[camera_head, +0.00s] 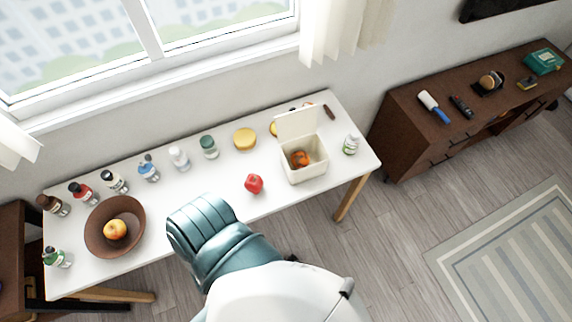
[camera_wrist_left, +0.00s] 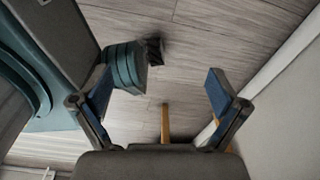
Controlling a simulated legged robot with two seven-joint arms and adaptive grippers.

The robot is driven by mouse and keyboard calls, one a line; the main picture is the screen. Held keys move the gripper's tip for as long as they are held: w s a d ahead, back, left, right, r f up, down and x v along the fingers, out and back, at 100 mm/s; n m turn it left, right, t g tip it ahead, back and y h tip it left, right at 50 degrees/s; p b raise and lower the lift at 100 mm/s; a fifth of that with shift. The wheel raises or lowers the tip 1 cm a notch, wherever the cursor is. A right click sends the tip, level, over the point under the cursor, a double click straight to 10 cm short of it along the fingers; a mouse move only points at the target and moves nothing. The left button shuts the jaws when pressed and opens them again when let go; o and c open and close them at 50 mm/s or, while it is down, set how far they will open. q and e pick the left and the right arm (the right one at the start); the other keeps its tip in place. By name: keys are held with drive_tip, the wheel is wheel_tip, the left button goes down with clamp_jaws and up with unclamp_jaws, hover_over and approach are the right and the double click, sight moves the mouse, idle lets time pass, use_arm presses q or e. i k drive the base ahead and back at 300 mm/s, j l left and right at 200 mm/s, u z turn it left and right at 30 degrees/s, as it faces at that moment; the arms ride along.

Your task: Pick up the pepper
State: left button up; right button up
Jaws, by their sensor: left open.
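A red pepper (camera_head: 254,184) sits on the white table (camera_head: 215,180) near its front edge, left of a cream lidded box. My left gripper (camera_wrist_left: 160,90) shows only in the left wrist view. Its two blue-padded fingers are spread apart with nothing between them. That view shows wooden floor and a table leg beyond the fingers, and no pepper. The left gripper does not show in the head view, so its distance from the pepper cannot be told. My right gripper is not clearly seen.
The open cream box (camera_head: 304,174) holds an orange-red item (camera_head: 299,158). A brown bowl (camera_head: 97,240) with an apple (camera_head: 115,229) stands at left. Several bottles and a yellow round item (camera_head: 245,139) line the back. A dark cabinet (camera_head: 400,120) stands right.

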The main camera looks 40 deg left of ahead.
sight(253, 184)
drive_tip(key=u, duration=2)
